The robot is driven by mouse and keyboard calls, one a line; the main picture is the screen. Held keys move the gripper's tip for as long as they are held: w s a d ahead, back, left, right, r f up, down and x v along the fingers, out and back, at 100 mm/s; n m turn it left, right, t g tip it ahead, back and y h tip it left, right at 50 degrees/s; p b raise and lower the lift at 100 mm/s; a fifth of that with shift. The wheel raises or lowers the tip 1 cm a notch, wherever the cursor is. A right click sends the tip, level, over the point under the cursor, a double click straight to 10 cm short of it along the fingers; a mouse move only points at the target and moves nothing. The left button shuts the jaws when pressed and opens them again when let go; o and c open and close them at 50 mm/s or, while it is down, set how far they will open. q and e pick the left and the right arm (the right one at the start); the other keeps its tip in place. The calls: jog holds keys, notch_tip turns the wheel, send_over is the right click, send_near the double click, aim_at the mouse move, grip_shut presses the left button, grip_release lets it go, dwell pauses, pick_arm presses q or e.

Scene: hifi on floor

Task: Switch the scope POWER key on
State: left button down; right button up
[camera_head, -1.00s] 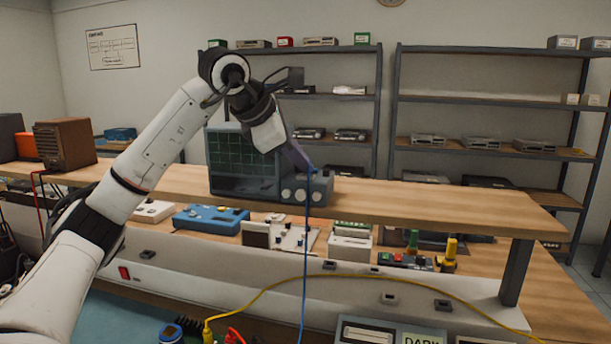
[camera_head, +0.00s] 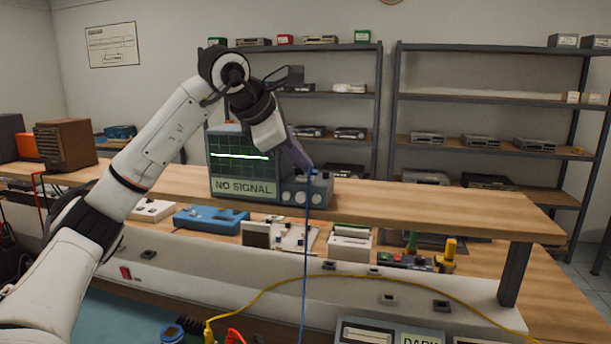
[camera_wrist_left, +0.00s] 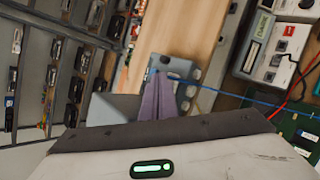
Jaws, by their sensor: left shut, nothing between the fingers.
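The scope (camera_head: 216,174) stands on the raised wooden shelf. Its screen is lit, with a green trace and a "NO SIGNAL" label below it. Its grey control panel (camera_head: 290,197) with round knobs is at its right side, and the panel also shows in the left wrist view (camera_wrist_left: 172,65). My left gripper (camera_head: 304,166) is shut and empty, pointing down at the top of this panel. In the left wrist view its purple-grey fingers (camera_wrist_left: 155,95) overlap the panel. I cannot make out the POWER key itself, or whether the fingertips touch it. My right gripper is not in view.
A blue cable (camera_head: 304,265) runs down from the panel. The wooden shelf (camera_head: 430,205) is clear to the right of the scope. A brown radio (camera_head: 65,143) stands at left. Small devices sit below the shelf, and a yellow cable (camera_head: 350,283) arcs in front.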

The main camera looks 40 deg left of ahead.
aim_at(301, 178)
pick_arm(q)
jog(key=shift+r+p, duration=0.45)
jog(key=shift+r, duration=0.5)
notch_tip(301, 178, up, 4)
